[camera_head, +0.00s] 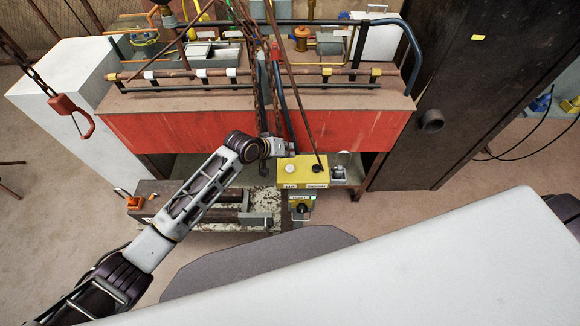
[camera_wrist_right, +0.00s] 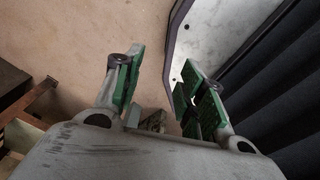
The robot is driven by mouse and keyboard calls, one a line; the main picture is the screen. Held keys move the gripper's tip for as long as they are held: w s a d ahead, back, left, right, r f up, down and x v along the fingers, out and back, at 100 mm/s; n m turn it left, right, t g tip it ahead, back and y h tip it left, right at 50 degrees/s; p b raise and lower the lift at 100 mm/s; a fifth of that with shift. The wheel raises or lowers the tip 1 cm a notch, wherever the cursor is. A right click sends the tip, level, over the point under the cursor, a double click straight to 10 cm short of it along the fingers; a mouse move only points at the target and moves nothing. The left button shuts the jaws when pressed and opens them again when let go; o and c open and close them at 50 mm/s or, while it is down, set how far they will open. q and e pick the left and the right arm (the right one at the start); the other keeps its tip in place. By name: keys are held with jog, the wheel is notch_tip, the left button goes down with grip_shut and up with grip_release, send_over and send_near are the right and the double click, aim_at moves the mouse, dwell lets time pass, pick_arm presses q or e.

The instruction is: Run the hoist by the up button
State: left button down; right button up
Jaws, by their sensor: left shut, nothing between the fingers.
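A yellow control box (camera_head: 306,178) stands at the front of the red workbench. Its top has a pale button (camera_head: 290,168) on the left and a black button (camera_head: 317,168) on the right, with small labels below that I cannot read clearly. My left gripper (camera_head: 286,149) is at the box's back-left edge, just behind the pale button; it is shut and empty. I cannot tell whether it touches the box. A chain with a red hook (camera_head: 72,112) hangs at the left. My right gripper (camera_wrist_right: 163,88) shows in the right wrist view, open with green-padded fingers apart and nothing between them.
The red workbench (camera_head: 200,128) carries pipes and fittings. Chains and dark rods (camera_head: 275,80) hang in front of it, close to my left gripper. A white block (camera_head: 75,75) stands left.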

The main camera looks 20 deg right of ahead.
dwell(0.3)
grip_shut()
jog(key=shift+s, duration=0.15)
dwell(0.5)
dwell(0.6)
jog(key=shift+w, duration=0.2)
